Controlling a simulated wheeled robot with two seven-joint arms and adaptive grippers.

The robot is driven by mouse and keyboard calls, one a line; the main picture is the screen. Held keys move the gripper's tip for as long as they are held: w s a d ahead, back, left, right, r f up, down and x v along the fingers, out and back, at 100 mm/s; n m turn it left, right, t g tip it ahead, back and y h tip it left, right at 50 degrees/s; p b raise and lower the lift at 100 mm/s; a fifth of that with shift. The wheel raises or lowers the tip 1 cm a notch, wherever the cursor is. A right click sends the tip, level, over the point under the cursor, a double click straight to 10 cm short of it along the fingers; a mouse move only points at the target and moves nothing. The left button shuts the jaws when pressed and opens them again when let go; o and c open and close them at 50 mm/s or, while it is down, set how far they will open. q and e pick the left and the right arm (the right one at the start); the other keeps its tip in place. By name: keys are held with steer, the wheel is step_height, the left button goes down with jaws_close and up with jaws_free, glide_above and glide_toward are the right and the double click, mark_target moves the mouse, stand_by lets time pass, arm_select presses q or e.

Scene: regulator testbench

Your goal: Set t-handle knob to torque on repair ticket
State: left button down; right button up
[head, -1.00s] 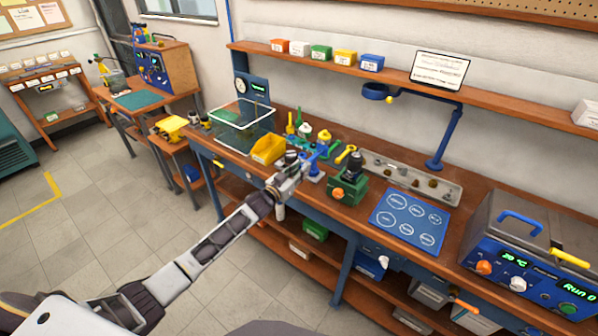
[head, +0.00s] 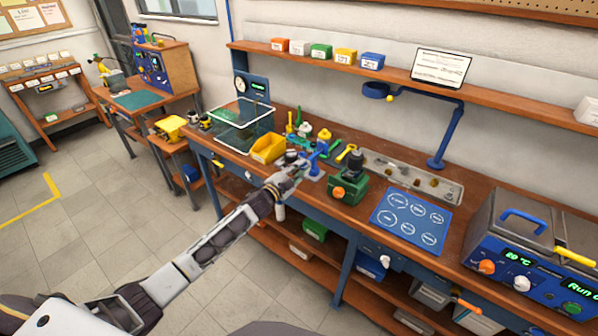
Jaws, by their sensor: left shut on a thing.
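My left gripper (head: 297,168) reaches over the front edge of the workbench. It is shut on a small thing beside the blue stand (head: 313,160). The fingers hide most of that thing, so I cannot tell its shape or whether it is the T-handle knob. A white sheet in a dark frame (head: 440,68), perhaps the repair ticket, stands on the wall shelf; its writing is too small to read. A blue panel (head: 258,87) with a round dial and a small green display stands behind the clear tank (head: 240,126). My right gripper is not in view.
A yellow bin (head: 268,149) stands left of my left gripper, and a green device (head: 348,187) with an orange knob to its right. A metal tray (head: 441,187), a blue mat (head: 408,218) and a blue heating unit (head: 520,258) lie farther right.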

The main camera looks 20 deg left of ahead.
arm_select(q)
steer(key=m+b, duration=0.1)
steer(key=m, duration=0.3)
stand_by(0.4)
steer(key=c, duration=1.2)
jaws_free()
steer(key=shift+s, duration=0.15)
steer(key=v, duration=1.1)
steer(key=shift+s+a, duration=0.15)
steer(key=shift+s, duration=0.2)
